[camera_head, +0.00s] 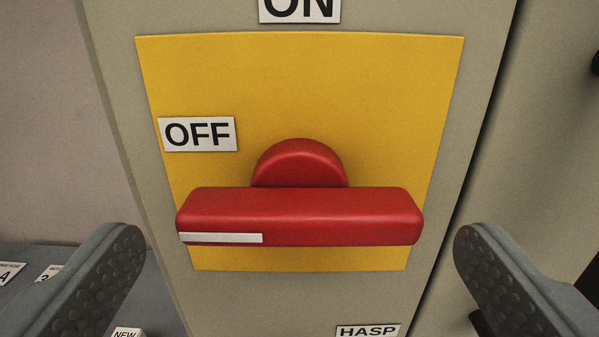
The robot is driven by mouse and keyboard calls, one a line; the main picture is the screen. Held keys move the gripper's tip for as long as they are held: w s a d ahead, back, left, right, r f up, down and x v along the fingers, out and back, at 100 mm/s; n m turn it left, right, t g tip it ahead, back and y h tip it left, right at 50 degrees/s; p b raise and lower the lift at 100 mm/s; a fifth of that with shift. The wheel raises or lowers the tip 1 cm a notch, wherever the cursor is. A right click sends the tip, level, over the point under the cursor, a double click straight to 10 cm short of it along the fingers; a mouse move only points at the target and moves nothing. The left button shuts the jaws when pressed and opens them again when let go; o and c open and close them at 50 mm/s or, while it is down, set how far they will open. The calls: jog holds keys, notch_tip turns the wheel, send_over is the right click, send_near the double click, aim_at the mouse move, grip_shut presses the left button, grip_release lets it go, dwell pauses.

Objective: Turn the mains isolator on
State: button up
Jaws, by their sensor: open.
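The mains isolator has a red bar handle (320,215) on a round red hub (299,165), in front of a yellow plate (300,85). The handle lies horizontal, and a white stripe (221,238) marks its left half, on the side of the OFF label (198,134). The ON label (299,8) sits above the plate, cut by the top edge. My gripper (300,250) is open, with one ridged finger at the lower left and the other at the lower right. The handle lies between and beyond the fingers, and neither finger appears to touch it.
The plate is on a grey-green cabinet (118,75). A HASP label (367,331) is below the plate. At the lower left is a grey surface with small labels (48,273), and a partly seen NEW label (126,333). A dark gap runs along the cabinet's right edge.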

aim_at(299, 204)
jog(key=shift+w, duration=1.35)
jog(key=c, duration=0.9)
jog(key=shift+o, duration=0.2)
